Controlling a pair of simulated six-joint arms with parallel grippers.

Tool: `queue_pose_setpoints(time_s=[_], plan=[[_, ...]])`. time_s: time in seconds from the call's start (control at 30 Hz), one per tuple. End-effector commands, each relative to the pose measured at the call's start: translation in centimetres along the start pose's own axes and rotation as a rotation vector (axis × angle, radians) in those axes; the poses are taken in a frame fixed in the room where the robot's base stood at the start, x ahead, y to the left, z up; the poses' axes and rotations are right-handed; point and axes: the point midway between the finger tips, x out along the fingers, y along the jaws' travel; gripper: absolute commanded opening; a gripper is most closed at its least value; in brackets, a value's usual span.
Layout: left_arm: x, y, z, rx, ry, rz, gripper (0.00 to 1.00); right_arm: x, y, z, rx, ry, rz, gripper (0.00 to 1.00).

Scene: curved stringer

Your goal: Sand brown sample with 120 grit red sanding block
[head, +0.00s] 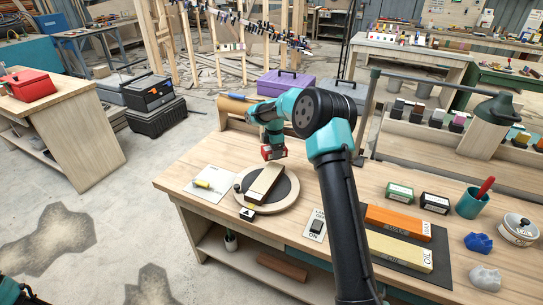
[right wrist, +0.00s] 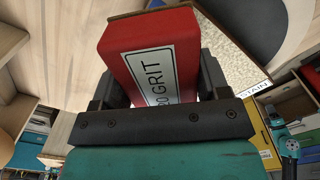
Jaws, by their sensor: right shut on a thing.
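The brown sample (head: 267,180) is a rectangular block with a pale tan top and darker brown sides. It lies at a slant on a round, dark-topped turntable (head: 287,193). My right gripper (head: 273,148) is shut on the red sanding block (head: 273,154), near the far end of the sample. In the right wrist view the red block (right wrist: 150,47) sits between the fingers (right wrist: 160,88), with a white label partly reading "20 GRIT". A speckled, brown-edged surface shows beyond it. I cannot tell whether block and sample touch. My left gripper is not in view.
A white sheet with a yellow item (head: 202,184) lies left of the turntable. A switch plate (head: 315,226) is to its right. Orange (head: 398,221) and yellow (head: 400,250) blocks lie on a dark mat. A teal cup (head: 470,205) stands farther right.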

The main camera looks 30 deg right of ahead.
Motion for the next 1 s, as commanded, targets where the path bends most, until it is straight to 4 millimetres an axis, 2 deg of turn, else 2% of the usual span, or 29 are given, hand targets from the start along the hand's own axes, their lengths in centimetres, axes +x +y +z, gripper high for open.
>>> queue_pose_setpoints(time_s=[0.43, 1.0], plan=[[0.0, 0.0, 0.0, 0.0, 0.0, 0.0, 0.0, -4.1, -0.4, 1.0, 0.014, 0.0, 0.004, 0.43], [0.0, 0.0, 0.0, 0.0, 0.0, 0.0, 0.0, -4.5, -0.5, 1.1, 0.015, 0.0, 0.002, 0.43]])
